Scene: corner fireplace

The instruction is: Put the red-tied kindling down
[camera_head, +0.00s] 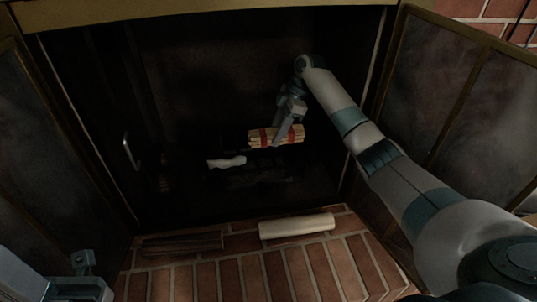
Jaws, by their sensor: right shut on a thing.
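The red-tied kindling (261,138) is a bundle of pale sticks with red bands, inside the dark fireplace in the head view. My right gripper (283,134) reaches in from the right and is shut on the bundle from above. The bundle lies roughly level, over or just above a dark grate (262,176); I cannot tell whether it touches. My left gripper (80,282) is at the bottom left corner, far from the kindling, and its fingers are not clear.
A whitish piece (227,162) lies left of and below the kindling. A pale log (297,226) and a dark log (183,243) lie on the brick hearth (240,280). Open glass doors stand at left (50,130) and right (440,90), flanking the opening.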

